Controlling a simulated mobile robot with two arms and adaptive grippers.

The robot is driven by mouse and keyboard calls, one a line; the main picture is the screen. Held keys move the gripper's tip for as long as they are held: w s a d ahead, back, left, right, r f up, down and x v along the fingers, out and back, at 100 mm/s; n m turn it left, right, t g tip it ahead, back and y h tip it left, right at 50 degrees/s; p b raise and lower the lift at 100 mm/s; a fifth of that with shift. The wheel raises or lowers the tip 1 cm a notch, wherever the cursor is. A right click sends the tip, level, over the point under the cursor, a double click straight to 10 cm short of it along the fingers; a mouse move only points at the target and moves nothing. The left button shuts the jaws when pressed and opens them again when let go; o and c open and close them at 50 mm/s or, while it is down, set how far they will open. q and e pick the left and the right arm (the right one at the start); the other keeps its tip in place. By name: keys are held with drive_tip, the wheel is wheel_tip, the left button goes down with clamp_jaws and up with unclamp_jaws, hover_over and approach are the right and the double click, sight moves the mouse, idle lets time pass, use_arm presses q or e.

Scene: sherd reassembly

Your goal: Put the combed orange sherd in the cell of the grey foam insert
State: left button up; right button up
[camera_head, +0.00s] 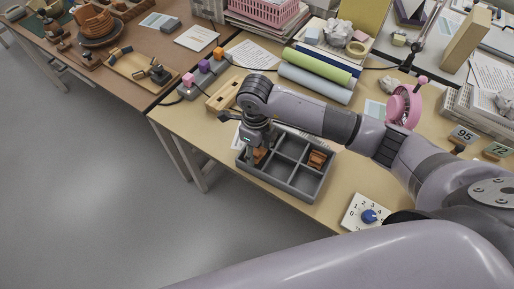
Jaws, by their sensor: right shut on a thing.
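The grey foam insert (286,188) lies near the front edge of the table and is split into several cells. My right gripper (255,154) points down over its left end and is shut on an orange sherd (260,156). The gripper hides part of this sherd, and its combing is too small to make out. I cannot tell whether the sherd touches the cell floor. The other cells that show look empty. My left gripper is not in view.
A dial box (366,214) stands right of the insert. A wooden block with slots (222,97) lies behind its left end. Open floor lies left of the table.

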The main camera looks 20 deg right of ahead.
sight(256, 151)
drive_tip(key=shift+f, duration=0.35)
drive_tip(key=o, duration=0.7)
drive_tip(key=shift+s, duration=0.1)
drive_tip(key=o, duration=0.5)
drive_tip(key=shift+c, duration=0.2)
drive_tip(key=shift+r, duration=0.1)
drive_tip(key=shift+r, duration=0.2)
wheel_tip(256, 151, up, 13)
drive_tip(key=b, duration=0.1)
drive_tip(key=shift+w+f, duration=0.15)
drive_tip(key=shift+w, duration=0.05)
